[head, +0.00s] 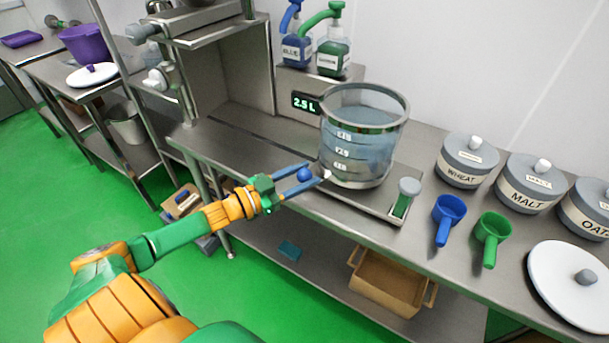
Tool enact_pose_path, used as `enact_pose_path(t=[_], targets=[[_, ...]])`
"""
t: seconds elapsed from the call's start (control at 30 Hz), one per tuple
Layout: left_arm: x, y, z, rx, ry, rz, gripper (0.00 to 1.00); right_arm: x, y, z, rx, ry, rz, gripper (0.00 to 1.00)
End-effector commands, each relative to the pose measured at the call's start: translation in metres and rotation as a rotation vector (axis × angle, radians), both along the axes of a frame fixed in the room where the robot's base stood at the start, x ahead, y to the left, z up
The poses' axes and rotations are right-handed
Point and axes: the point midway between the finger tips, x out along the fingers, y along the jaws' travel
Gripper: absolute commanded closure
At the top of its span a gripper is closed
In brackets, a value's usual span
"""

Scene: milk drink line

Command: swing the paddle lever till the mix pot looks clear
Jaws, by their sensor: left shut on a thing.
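The mix pot (362,150) is a clear vessel with a steel rim and white level marks, standing on the steel counter. It holds a bluish-grey, see-through liquid; I see no distinct clumps or streaks. My left gripper (306,178) is at the pot's lower left side, its blue fingers shut around a round blue knob (304,174). The knob appears to be the end of the paddle lever; the rest of the lever is hidden or too small to make out. My right gripper is not in view.
A display (306,102) beside the pot reads 2.5 L. A green-bodied, grey-capped piece (405,197) stands right of the pot. Blue (447,215) and green (490,236) scoops and labelled canisters (530,185) fill the right counter. Blue and green pump bottles (333,57) stand behind.

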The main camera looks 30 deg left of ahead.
Motion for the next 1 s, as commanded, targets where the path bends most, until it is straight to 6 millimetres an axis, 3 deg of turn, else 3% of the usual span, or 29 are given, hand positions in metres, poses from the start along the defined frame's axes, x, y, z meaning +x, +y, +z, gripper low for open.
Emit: enact_pose_path(t=[0.3,0.87,0.9,1.0], targets=[[0.01,0.018,-0.001,0.003,-0.003,0.004,1.0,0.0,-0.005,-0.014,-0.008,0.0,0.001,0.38],[0.013,0.023,0.001,0.001,-0.002,0.004,1.0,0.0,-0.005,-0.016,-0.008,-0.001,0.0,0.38],[0.013,0.023,0.001,0.001,-0.002,0.004,0.51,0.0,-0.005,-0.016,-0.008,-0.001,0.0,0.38],[0.013,0.023,0.001,0.001,-0.002,0.003,0.24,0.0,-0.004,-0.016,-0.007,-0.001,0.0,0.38]])
